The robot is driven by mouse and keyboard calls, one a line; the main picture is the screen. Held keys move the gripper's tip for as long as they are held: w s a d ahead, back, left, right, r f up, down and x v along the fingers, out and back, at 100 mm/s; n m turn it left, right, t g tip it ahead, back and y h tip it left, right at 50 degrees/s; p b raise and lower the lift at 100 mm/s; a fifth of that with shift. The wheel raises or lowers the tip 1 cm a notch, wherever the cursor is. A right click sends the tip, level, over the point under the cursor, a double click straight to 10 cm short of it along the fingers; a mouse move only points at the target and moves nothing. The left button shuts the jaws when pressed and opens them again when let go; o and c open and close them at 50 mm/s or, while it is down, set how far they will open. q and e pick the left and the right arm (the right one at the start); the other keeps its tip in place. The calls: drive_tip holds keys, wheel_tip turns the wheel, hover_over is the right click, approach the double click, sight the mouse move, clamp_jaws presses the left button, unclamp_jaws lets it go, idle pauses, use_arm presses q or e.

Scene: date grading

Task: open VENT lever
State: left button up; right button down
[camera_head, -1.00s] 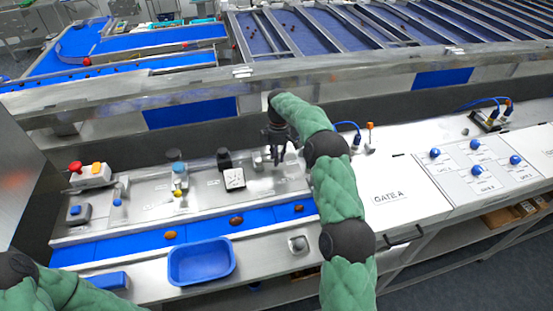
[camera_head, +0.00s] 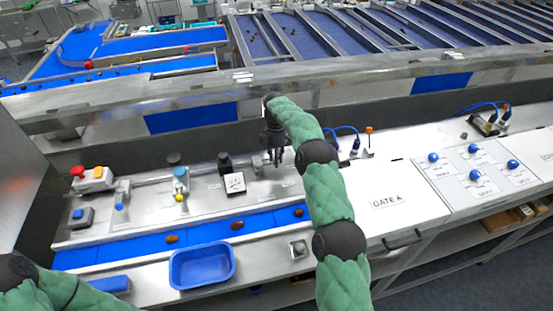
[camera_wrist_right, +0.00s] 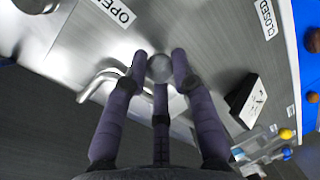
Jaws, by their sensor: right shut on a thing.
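My right gripper (camera_head: 277,158) points down over the steel panel, at the right end of its row of fittings. In the right wrist view its purple-grey fingers (camera_wrist_right: 161,72) are closed around a round metal knob (camera_wrist_right: 159,67), which I take for the VENT lever's. An "OPEN" label (camera_wrist_right: 115,10) lies up and left of the knob and a "CLOSED" label (camera_wrist_right: 266,18) up and right. The knob sits between the two. The lever's shaft is hidden by the fingers, and I cannot read a VENT label. My left gripper is out of view; only my left arm shows.
A bent metal pipe (camera_wrist_right: 100,84) lies close beside the fingers. A black-and-white gauge box (camera_head: 234,184) stands left of the gripper. The blue belt (camera_head: 205,230) with several dates and a blue tray (camera_head: 202,266) are nearer. A white GATE A panel (camera_head: 392,197) is right.

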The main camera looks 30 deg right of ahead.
drive_tip(key=c, duration=1)
unclamp_jaws()
drive_tip(key=shift+w, duration=0.1)
drive_tip(key=shift+w+d+r, duration=0.1)
drive_tip(key=shift+w+r, duration=0.1)
drive_tip(key=shift+r, duration=1.05)
drive_tip(key=shift+w+d+r, duration=0.1)
drive_tip(key=shift+w+r, duration=0.15)
drive_tip(key=shift+r, duration=1)
drive_tip(key=shift+w+d+r, duration=0.1)
drive_tip(key=shift+w+r, duration=0.1)
drive_tip(key=shift+r, duration=1.05)
